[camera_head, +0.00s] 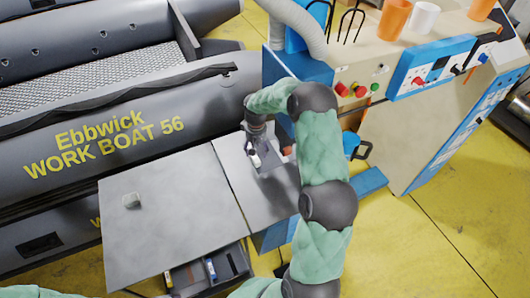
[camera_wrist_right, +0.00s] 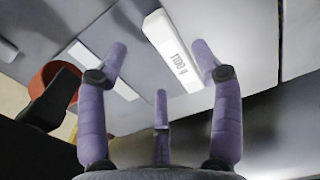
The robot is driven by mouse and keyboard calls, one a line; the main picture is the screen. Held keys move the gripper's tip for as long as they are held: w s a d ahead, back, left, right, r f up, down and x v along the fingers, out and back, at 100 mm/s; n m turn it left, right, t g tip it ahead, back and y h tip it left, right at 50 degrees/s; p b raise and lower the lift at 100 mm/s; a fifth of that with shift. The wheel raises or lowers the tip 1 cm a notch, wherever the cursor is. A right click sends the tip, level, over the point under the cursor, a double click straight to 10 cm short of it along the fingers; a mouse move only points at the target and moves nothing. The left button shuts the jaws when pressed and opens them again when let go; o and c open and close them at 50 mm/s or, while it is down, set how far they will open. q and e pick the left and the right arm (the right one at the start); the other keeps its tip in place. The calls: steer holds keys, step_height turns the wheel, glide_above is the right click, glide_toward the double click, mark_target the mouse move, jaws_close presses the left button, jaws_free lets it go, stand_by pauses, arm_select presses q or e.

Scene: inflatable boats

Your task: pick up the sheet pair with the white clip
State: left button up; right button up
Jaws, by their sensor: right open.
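A white clip-like bar (camera_wrist_right: 172,48) with dark print lies on a grey surface in the wrist view, just beyond and between the spread fingers of my right gripper (camera_wrist_right: 160,62). A second white strip (camera_wrist_right: 88,62) shows beside the left finger. In the head view my right gripper (camera_head: 262,150) is low over the right part of the grey table, with a small white piece (camera_head: 254,159) at its fingers. The gripper is open, with nothing between its fingers. The sheets' edges are hard to make out against the grey. My left gripper is out of view.
A grey boat (camera_head: 120,125) lies behind. A beige control cabinet (camera_head: 400,140) with cups on top stands right. An orange-red round thing (camera_wrist_right: 48,78) is near the gripper.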

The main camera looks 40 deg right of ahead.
step_height(320, 180, down, 5)
steer(key=shift+w+a+r, duration=0.1)
steer(key=c, duration=1.3)
